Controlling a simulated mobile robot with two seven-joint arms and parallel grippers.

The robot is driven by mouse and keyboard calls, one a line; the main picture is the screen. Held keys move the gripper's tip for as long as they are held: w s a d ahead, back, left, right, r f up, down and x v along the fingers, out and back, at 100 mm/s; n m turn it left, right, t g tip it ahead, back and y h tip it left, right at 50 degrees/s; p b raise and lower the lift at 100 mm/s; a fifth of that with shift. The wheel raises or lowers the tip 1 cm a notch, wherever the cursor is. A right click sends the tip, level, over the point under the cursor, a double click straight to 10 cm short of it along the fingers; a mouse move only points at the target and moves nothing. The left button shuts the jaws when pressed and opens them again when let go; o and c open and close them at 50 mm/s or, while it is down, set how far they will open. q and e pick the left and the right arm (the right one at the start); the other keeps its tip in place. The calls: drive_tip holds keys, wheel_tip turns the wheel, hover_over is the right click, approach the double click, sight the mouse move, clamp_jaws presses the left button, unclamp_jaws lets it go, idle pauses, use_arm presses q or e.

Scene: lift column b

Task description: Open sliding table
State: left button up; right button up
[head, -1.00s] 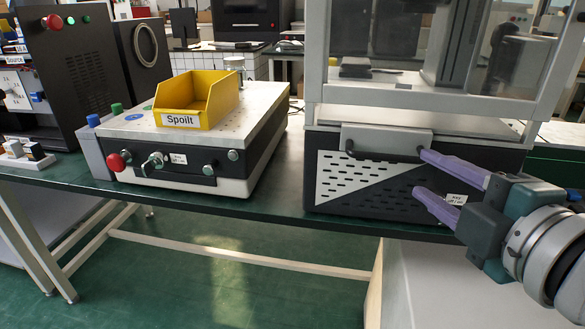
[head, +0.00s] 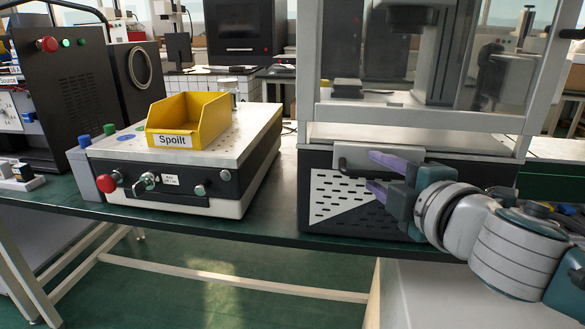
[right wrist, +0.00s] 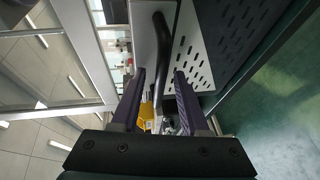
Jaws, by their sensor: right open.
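The sliding table (head: 412,141) is a light slab at the base of the glass-sided machine on the right. My right gripper (head: 371,170) is open, with purple fingers in front of this plate. In the right wrist view, the black handle (right wrist: 174,45) shows on the light plate, curving ahead of and between the open fingers (right wrist: 160,76). I cannot tell whether a finger touches it. My left gripper is out of view.
A yellow bin (head: 187,120) labelled "Spoilt" stands on a box-like device (head: 135,143) with a red knob, left of the machine. The machine's perforated black-and-white front (head: 335,200) lies below the plate. A dark green bench (head: 270,232) carries both, with open floor in front.

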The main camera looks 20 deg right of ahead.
drive_tip(key=shift+c, duration=0.3)
clamp_jaws()
idle(1.1)
